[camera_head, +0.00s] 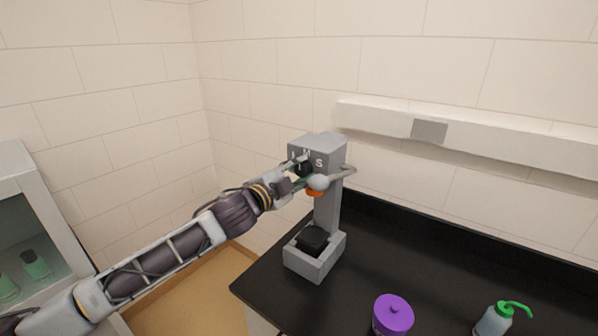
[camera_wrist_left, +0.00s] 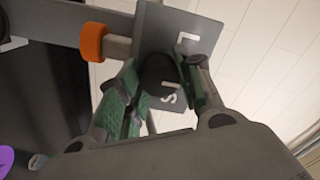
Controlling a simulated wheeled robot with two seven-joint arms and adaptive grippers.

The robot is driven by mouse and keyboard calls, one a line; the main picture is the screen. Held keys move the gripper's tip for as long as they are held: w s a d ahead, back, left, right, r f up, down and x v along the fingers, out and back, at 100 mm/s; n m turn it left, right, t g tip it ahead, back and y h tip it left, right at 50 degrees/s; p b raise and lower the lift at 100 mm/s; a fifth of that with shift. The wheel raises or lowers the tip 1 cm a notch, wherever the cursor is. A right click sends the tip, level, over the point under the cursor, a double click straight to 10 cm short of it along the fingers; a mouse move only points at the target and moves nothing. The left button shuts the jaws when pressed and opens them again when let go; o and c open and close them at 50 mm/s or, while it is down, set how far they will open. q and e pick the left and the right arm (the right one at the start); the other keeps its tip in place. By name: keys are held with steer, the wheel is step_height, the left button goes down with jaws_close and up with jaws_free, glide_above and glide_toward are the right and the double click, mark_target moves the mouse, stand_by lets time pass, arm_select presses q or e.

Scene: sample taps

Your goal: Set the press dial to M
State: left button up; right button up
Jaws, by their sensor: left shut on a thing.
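The grey press (camera_head: 328,205) stands upright on the black counter. The M is not visible there. My left gripper (camera_head: 299,175) is shut on the dial, with a green-padded finger on each side in the wrist view (camera_wrist_left: 162,88). My right gripper is out of view.
A purple-lidded jar (camera_head: 393,313) and a bottle with a green spout (camera_head: 494,320) stand on the black counter (camera_head: 425,255). A wall is close behind.

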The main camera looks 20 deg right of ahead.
arm_select(q)
steer(key=o, duration=1)
steer(key=shift+o, duration=0.2)
steer(key=v, duration=1.2)
steer(key=shift+s+d, duration=0.1)
